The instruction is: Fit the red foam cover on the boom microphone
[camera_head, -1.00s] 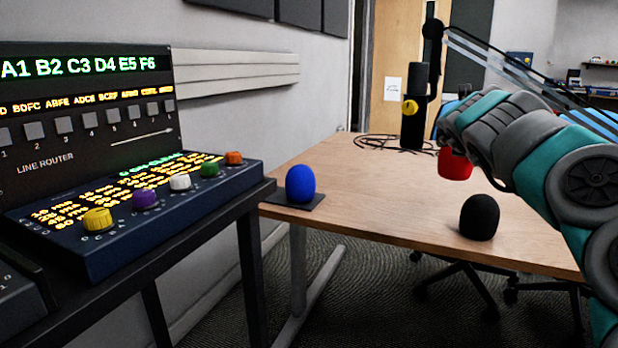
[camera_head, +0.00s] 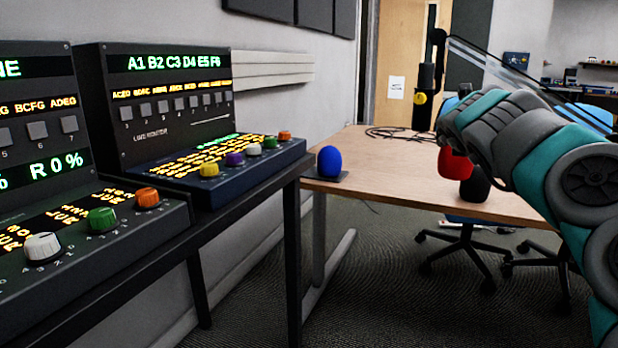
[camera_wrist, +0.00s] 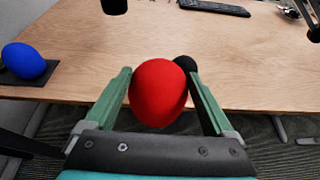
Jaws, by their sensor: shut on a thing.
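The red foam cover (camera_wrist: 158,92) is between the two green fingers of my gripper (camera_wrist: 160,85) in the wrist view, and the gripper is shut on it. In the head view the red cover (camera_head: 455,164) shows below my wrist, which hides the fingers. The boom microphone (camera_head: 424,96) is a dark upright body with a yellow knob, hanging from a boom arm over the far part of the table. My gripper is nearer to the camera than the microphone, to its right in the picture and apart from it. In the wrist view a dark piece (camera_wrist: 114,5) at the top edge may be the microphone.
A blue foam cover (camera_head: 329,162) sits on a dark pad at the table's left corner. A black foam cover (camera_head: 474,186) stands behind the red one, partly hidden. The wooden table (camera_head: 385,170) has clear middle room. Consoles (camera_head: 240,172) on a dark stand fill the left.

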